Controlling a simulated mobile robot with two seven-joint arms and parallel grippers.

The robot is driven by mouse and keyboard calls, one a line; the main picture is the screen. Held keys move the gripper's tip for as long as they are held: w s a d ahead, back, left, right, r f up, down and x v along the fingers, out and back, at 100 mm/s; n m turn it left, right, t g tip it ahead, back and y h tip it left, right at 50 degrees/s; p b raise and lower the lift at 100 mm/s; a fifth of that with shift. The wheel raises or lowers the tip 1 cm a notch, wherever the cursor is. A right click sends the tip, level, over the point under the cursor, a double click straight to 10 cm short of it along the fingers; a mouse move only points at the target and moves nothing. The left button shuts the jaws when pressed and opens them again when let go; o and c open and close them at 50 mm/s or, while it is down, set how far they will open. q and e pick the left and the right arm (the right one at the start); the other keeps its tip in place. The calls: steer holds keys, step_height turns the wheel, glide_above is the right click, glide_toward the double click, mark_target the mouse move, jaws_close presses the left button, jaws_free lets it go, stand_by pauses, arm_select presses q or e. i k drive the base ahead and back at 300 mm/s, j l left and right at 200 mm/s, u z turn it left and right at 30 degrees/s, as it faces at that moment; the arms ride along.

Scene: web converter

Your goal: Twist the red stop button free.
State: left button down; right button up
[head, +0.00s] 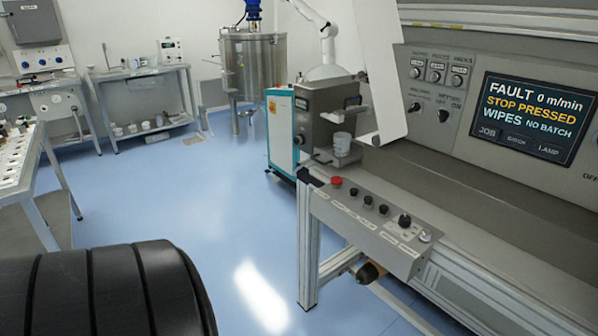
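The red stop button (336,181) is a small red mushroom cap at the left end of a grey sloped control panel (385,240) along the front of the machine. Nothing touches the button. Its exact height is too small to judge. The machine's screen (527,118) reads "FAULT 0 m/min", "STOP PRESSED" and "WIPES NO BATCH". I cannot make out either of my grippers in the head view.
Several black knobs (383,209) sit right of the button. Aluminium frame legs (308,245) stand below the panel. A dark and tan rounded thing (370,272) shows beneath it. Blue floor (225,205) is open to the left. A table (45,185) stands far left.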

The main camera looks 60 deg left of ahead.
mark_target(335, 181)
steer(key=u, duration=1.55)
steer(key=i+u, duration=0.2)
steer(key=i, duration=0.7)
